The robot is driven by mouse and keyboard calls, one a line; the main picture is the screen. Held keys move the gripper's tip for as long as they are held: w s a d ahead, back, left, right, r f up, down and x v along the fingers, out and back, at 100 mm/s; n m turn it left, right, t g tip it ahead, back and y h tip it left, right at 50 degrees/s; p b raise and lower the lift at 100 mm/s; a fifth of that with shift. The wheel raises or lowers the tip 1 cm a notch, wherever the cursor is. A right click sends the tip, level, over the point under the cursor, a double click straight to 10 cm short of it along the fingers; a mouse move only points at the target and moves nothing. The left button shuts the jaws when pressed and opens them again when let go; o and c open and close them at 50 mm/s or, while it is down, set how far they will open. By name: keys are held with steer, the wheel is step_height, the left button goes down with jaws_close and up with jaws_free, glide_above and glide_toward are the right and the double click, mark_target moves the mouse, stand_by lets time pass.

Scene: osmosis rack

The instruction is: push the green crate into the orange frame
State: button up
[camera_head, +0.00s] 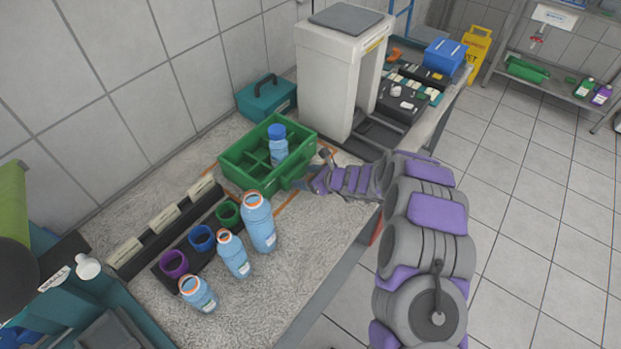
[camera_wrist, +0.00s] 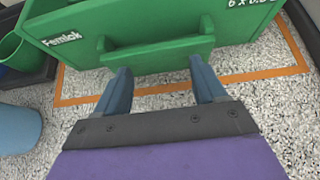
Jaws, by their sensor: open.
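The green crate (camera_head: 237,167) stands on the speckled worktop, with a blue-capped bottle (camera_head: 278,146) upright in one of its compartments. The orange frame (camera_head: 287,204) is a flat outline on the worktop. Part of it shows in front of the crate and part is hidden by the crate. In the wrist view the orange line (camera_wrist: 150,91) runs below the crate (camera_wrist: 150,25) on the near side. My gripper (camera_head: 303,178) is at the crate's near right side. In the wrist view its open fingers (camera_wrist: 160,75) straddle the handle area, close to the crate wall. Contact is unclear.
Several blue bottles, the largest one (camera_head: 259,223) nearest the crate, stand left of my gripper by a dark rack with coloured cups (camera_head: 202,238). A teal case (camera_head: 267,97) and a white machine (camera_head: 330,80) stand behind the crate.

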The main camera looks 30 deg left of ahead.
steer(key=shift+a, duration=0.35)
steer(key=shift+w+a, duration=0.1)
steer(key=shift+a, duration=0.8)
steer(key=shift+p+v, duration=0.3)
steer(key=shift+v, duration=3.8)
steer(key=shift+f, duration=0.1)
